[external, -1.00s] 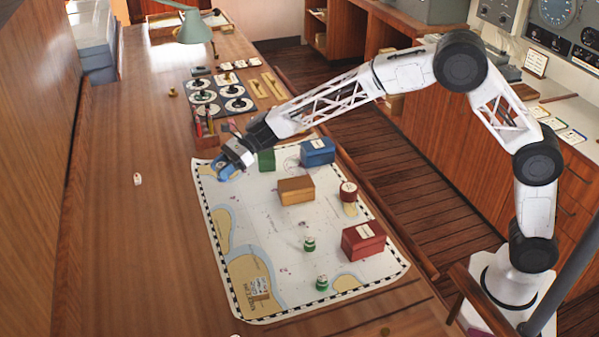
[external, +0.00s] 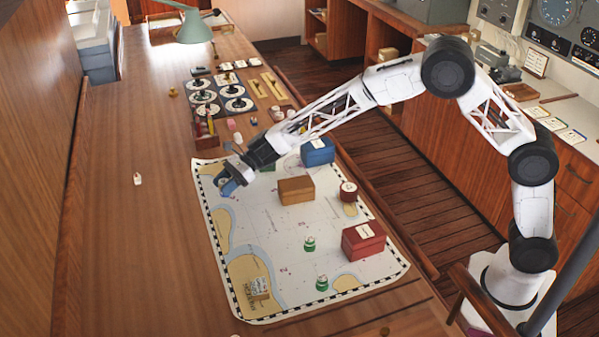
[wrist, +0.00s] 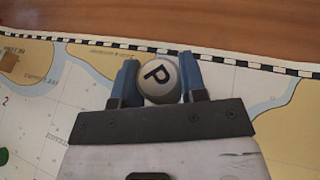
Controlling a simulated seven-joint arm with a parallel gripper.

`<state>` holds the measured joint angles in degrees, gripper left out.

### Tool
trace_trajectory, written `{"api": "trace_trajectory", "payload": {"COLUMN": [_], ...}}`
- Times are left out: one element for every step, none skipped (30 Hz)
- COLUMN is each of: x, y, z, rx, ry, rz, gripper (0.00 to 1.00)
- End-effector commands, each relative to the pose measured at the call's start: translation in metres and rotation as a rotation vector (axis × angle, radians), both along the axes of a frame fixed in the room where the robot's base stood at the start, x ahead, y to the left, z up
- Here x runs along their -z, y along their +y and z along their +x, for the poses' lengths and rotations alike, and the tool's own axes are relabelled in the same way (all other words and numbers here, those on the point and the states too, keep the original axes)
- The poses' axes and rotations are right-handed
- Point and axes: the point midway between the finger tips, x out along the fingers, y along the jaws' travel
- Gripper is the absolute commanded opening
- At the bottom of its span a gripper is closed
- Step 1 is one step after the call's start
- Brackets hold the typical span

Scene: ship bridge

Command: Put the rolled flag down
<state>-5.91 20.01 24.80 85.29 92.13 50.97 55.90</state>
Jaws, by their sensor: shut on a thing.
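My gripper (external: 228,185) is low over the upper left part of the chart (external: 270,225), near its checkered border. In the wrist view its two blue fingers (wrist: 158,70) are shut on a round, pale-topped piece with a black P, seemingly the rolled flag (wrist: 158,83). The piece is seen end-on, so its length and the gap between its lower end and the chart are hidden. The external view barely shows it between the fingers.
On the chart stand a blue box (external: 318,151), a tan box (external: 296,190), a red box (external: 363,241), a round red box (external: 348,191) and green pieces (external: 309,244). The gripper mostly hides a green box. Dials (external: 222,97) lie beyond the chart. Bare table is at left.

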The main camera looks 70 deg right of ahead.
Motion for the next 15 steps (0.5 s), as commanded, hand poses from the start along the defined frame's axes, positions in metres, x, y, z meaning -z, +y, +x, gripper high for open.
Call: {"api": "trace_trajectory", "payload": {"x": [0.007,0.01,0.014,0.017,0.019,0.022,0.023,0.024,0.024,0.024,0.024,0.024,0.024,0.024,0.024], "y": [0.0,0.0,0.0,0.0,0.0,0.0,0.0,0.0,0.0,0.0,0.0,0.0,0.0,0.0,0.0], "z": [0.0,0.0,0.0,0.0,0.0,0.0,0.0,0.0,0.0,0.0,0.0,0.0,0.0,0.0,0.0], "rx": [0.0,0.0,0.0,0.0,0.0,0.0,0.0,0.0,-0.001,0.0,0.0,0.0,0.0,0.0,0.001], "ry": [0.001,0.001,0.001,0.0,0.0,-0.001,-0.001,-0.001,-0.002,-0.002,-0.002,-0.002,-0.002,-0.002,-0.002], "rz": [0.0,0.0,0.0,0.001,0.001,0.0,0.0,0.0,0.0,0.0,0.0,0.0,0.0,0.0,0.0], "gripper": [0.16,0.16,0.16,0.16,0.16,0.16,0.16,0.16,0.16,0.16,0.16,0.16,0.16,0.16,0.16]}}
